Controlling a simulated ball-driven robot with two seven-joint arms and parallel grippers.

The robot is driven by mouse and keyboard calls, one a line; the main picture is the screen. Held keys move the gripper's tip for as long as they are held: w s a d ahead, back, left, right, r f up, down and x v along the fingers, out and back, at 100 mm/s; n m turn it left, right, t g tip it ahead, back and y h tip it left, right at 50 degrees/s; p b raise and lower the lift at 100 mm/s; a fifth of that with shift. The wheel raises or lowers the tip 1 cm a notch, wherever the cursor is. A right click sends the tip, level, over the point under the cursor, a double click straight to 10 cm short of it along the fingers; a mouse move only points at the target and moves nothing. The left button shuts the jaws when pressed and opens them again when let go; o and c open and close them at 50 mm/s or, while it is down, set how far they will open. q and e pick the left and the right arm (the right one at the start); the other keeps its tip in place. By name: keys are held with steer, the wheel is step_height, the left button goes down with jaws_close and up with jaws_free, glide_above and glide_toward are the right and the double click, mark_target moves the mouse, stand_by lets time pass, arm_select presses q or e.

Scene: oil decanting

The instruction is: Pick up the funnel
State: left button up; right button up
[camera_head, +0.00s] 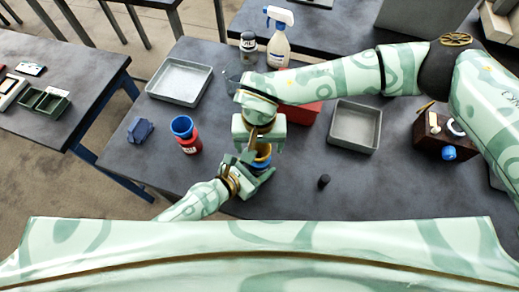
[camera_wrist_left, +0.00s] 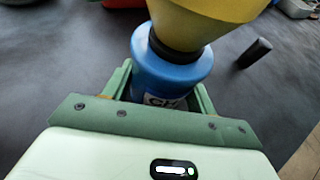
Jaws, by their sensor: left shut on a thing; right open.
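A yellow funnel (camera_head: 264,151) sits upright with its spout in the mouth of a blue bottle (camera_wrist_left: 172,72). In the left wrist view the funnel's cone (camera_wrist_left: 205,18) fills the top, its rim out of frame. My left gripper (camera_head: 256,174) is shut around the bottle's body, and its fingers show on both sides of it in the wrist view. My right gripper (camera_head: 260,133) is open and points down at the funnel from above. It hides much of the funnel in the head view, so I cannot tell whether its fingers touch it.
A black cap (camera_head: 323,182) stands right of the bottle. A red container with a blue top (camera_head: 186,132) and a blue block (camera_head: 140,130) are to the left. Metal trays (camera_head: 180,80) and (camera_head: 355,127), a red box (camera_head: 304,112) and a spray bottle (camera_head: 278,45) stand further back.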

mark_target(260, 148)
step_height(260, 148, down, 4)
steer(key=shift+r, duration=0.15)
steer(key=c, duration=1.1)
steer(key=shift+o, duration=0.2)
step_height(260, 148, up, 10)
steer(key=shift+r, duration=0.1)
arm_select(q)
steer(key=o, duration=1.2)
steer(key=shift+o, duration=0.2)
